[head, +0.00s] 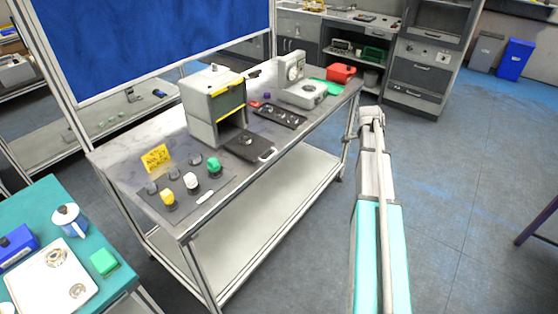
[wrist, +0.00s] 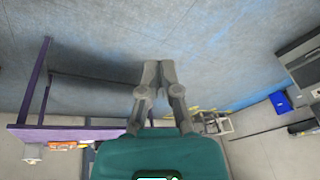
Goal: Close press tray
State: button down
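The press (head: 215,104) is a grey box with a yellow stripe, standing on the grey workbench in the head view. Its dark press tray (head: 246,145) sticks out of the front opening toward the bench's front edge, with a handle (head: 267,154) at its outer end. My gripper (wrist: 160,66) shows in the wrist view with its two fingertips together and nothing between them. It faces the floor and is away from the press and tray, which are not in the wrist view. In the head view my arm is to the right of the bench, and the gripper cannot be made out.
A black strip tray (head: 280,116) and a white machine (head: 302,90) stand right of the press. Several coloured knobs and a yellow sign (head: 157,158) are at the bench's left end. A teal table (head: 118,277) stands at lower left.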

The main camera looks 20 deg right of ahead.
jog(key=w+a+f+m+t+y+b, duration=0.1)
jog(key=a+f+t+y+b, duration=0.15)
jog(key=a, duration=0.35)
jog(key=w+a+f+m+t+y+b, duration=0.1)
jog(key=w+a+f+t+y+b, duration=0.1)
jog(key=a+f+y+b, duration=0.3)
jog(key=a+r+m+t+y+b, duration=0.2)
jog(key=a+t+b, duration=0.1)
jog(key=a, duration=0.3)
jog(key=a+r+m+t+y+b, duration=0.2)
jog(key=a+t+y+b, duration=0.1)
jog(key=a+t+b, duration=0.1)
jog(key=shift+w+a+r+m+y+b, duration=0.4)
jog(key=shift+a+b, duration=0.15)
jog(key=shift+a, duration=0.65)
jog(key=b+x, duration=0.1)
jog(key=x, duration=0.6)
jog(key=b+x, duration=0.2)
jog(key=x, duration=0.5)
jog(key=shift+s+f, duration=0.1)
jog(key=shift+f, duration=0.1)
